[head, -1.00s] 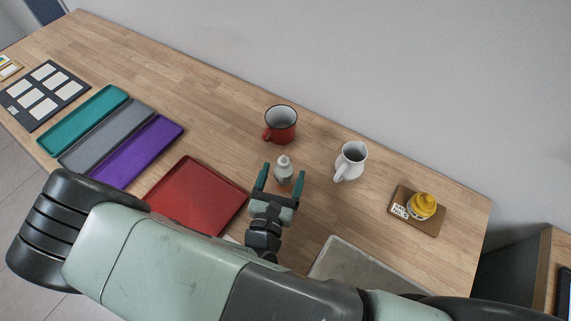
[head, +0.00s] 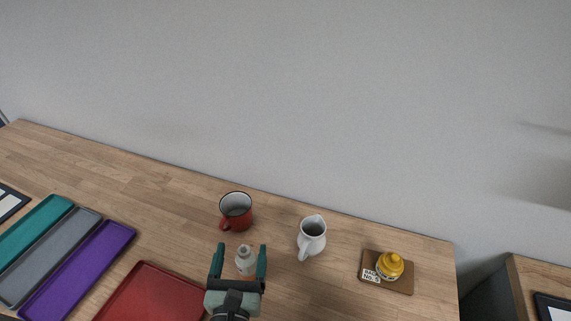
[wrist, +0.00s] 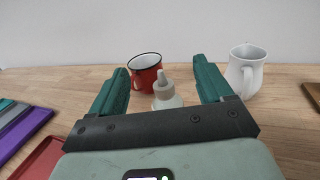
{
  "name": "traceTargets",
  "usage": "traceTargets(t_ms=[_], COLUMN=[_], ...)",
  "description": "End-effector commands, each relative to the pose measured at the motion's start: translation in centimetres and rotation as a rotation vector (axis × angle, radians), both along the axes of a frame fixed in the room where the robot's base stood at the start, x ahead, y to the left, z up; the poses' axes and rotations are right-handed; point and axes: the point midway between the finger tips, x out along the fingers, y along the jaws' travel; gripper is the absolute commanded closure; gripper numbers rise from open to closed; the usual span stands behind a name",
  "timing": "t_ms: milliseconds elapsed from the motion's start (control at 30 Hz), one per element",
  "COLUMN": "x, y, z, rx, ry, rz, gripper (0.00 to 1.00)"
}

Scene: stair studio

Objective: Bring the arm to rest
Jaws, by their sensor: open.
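My gripper (head: 239,262) is at the lower middle of the head view, with its two green fingers apart. It is open in the wrist view (wrist: 166,78) too. A small pale bottle with a nozzle (head: 246,262) stands on the wooden table (head: 160,200), between or just beyond the fingertips. The bottle also shows between the fingers in the wrist view (wrist: 164,94), its lower part hidden by the gripper. I cannot tell whether a finger touches it.
A red mug (head: 236,212) and a white jug (head: 312,237) stand beyond my gripper. A yellow jar (head: 389,266) sits on a brown board (head: 402,284) at right. Teal (head: 30,230), grey (head: 48,256), purple (head: 78,270) and red (head: 150,296) trays lie at left. The back table is clear.

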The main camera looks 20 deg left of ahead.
Motion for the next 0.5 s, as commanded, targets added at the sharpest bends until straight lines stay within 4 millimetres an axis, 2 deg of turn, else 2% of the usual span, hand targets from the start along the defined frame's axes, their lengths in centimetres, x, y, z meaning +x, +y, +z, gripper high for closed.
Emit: traceTargets(t_ms=[133, 233, 500], x=[0.2, 1.3, 5.8], y=[0.0, 0.3, 1.3], z=[0.0, 0.0, 1.1], rx=[0.018, 0.11, 0.623], ry=[0.022, 0.125, 0.612], rz=[-0.012, -0.061, -0.327], gripper=[0.2, 0.2, 0.2])
